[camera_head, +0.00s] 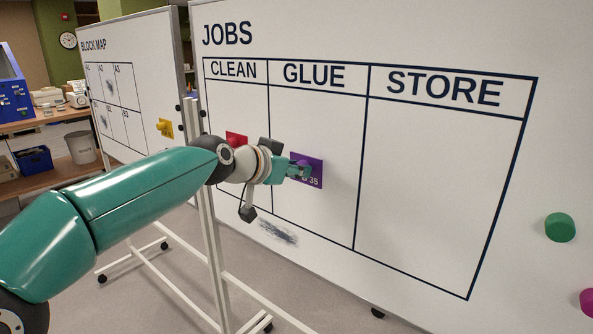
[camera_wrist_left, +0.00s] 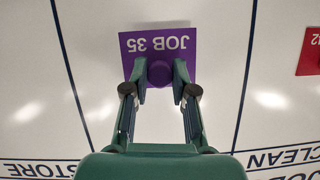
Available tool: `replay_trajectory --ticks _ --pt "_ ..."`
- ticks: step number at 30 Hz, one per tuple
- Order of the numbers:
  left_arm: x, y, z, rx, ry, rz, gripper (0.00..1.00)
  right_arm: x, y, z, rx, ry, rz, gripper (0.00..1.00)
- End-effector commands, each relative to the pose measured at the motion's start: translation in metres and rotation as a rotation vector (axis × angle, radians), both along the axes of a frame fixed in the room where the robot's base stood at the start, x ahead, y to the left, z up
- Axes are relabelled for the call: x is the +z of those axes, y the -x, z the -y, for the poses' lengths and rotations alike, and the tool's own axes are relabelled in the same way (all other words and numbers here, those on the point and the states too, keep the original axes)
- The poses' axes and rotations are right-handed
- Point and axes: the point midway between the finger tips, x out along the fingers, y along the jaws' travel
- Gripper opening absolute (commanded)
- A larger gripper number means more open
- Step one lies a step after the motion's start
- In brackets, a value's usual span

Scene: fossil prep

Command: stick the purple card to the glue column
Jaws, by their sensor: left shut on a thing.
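My left gripper (camera_head: 298,170) is shut on the card's round purple knob. In the left wrist view the purple card (camera_wrist_left: 140,48) reads JOB 35 and appears upside down, lying between the two column lines. There the left gripper (camera_wrist_left: 159,75) has its fingers on both sides of the knob (camera_wrist_left: 159,72). I cannot tell whether the card's back touches the board. My right gripper is not in view.
A red card (camera_head: 236,139) is on the clean column, partly behind my left arm; it also shows in the left wrist view (camera_wrist_left: 311,50). A green magnet (camera_head: 560,227) and a magenta magnet (camera_head: 587,302) are at the right. The store column (camera_head: 430,190) is bare. A block map board (camera_head: 130,60) stands left.

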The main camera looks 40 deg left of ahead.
Motion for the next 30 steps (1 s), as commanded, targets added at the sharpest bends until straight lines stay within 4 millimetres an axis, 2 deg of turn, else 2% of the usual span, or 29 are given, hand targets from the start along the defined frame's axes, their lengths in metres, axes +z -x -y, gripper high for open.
replay_trajectory --ticks 3,4,6,30 --pt "0.000 0.000 0.000 0.000 0.000 0.000 0.00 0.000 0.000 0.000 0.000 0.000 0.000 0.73" --pt "0.000 0.000 0.000 0.000 0.000 0.000 0.21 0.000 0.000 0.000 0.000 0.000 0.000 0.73" --pt "0.000 0.000 0.000 0.000 0.000 0.000 0.09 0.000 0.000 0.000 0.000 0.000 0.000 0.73" --pt "0.001 -0.012 0.001 -0.001 0.000 0.000 0.09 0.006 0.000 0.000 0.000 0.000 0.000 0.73"
